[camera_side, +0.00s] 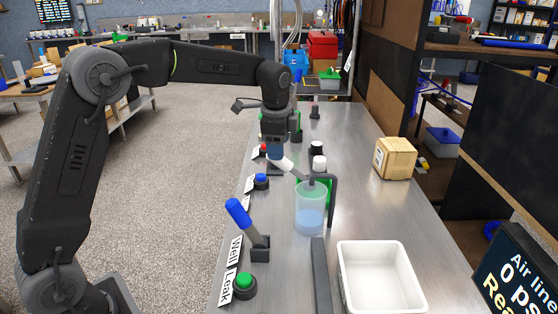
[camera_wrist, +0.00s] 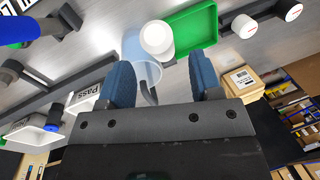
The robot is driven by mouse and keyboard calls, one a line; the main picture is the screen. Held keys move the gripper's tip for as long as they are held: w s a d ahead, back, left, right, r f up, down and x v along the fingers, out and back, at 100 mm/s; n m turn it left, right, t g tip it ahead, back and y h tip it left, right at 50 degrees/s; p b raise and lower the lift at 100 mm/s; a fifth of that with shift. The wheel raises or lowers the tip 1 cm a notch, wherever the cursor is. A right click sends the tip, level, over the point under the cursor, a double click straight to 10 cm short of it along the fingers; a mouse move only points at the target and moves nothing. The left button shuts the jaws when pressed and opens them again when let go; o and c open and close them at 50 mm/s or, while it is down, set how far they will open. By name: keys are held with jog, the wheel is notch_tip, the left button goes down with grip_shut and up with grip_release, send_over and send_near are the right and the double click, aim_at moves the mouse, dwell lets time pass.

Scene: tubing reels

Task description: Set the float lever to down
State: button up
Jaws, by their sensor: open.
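My gripper (camera_side: 276,153) is open with its blue fingertips low over the bench. In the wrist view, my gripper (camera_wrist: 161,78) has nothing clasped. A white-ended lever (camera_side: 285,163) slants beside the fingertips in the side view. Its white end (camera_wrist: 157,37) shows just beyond the gap between the fingers in the wrist view. A blue-handled lever (camera_side: 238,212) tilts up and left from a black base beside the "Well" label. I cannot read a float label, so I cannot tell which lever is the float lever.
A clear beaker (camera_side: 311,215) with bluish liquid stands by a dark bent post (camera_side: 332,200). A white tray (camera_side: 381,278), a cardboard box (camera_side: 395,158), a green button (camera_side: 244,282) and a blue button (camera_side: 261,181) sit around it. Bare bench lies between beaker and box.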

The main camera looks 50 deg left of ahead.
aim_at(292, 170)
jog(key=shift+w+a+f, duration=0.1)
jog(key=shift+w+f, duration=0.05)
jog(key=shift+f, duration=0.75)
jog(key=shift+w+a+f, duration=0.1)
jog(key=shift+f, duration=0.75)
jog(key=shift+w+a+f, duration=0.1)
jog(key=shift+w+f, duration=0.05)
jog(key=shift+f, duration=0.75)
jog(key=shift+c, duration=0.3)
grip_shut()
